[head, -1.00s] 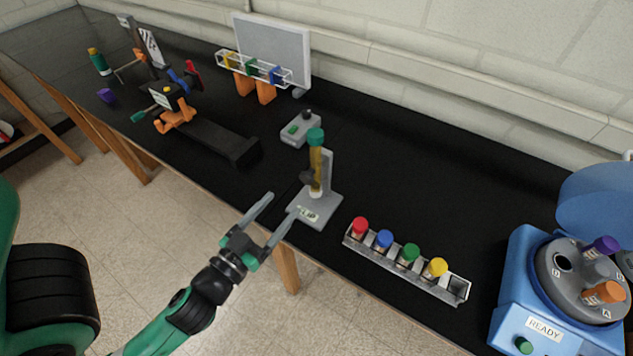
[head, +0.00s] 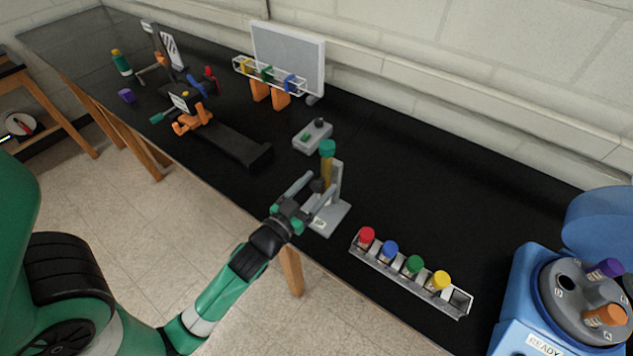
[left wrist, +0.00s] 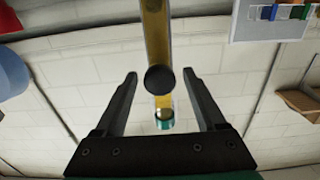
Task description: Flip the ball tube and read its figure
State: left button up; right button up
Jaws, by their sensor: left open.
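The ball tube (head: 327,170) is amber with a green cap at its upper end. It stands upright on a grey stand (head: 338,211) near the table's front edge. A small label lies on the stand's base, too small to read. My left gripper (head: 321,184) is open at the tube, its fingers reaching toward the stand. In the left wrist view, which looks upside down, the tube (left wrist: 156,30) and a round dark knob (left wrist: 159,79) show between the open fingers (left wrist: 160,73), apart from both. The tube's lower end is partly hidden in the head view. My right gripper is not in view.
A rack (head: 407,276) with red, blue, green and yellow capped tubes stands right of the stand. A grey box with a knob (head: 313,136) sits behind it. A blue centrifuge (head: 535,290) is at far right.

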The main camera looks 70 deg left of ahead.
pick_arm(q)
jog(key=shift+w, duration=0.1)
grip_shut()
dwell(0.3)
dwell(1.1)
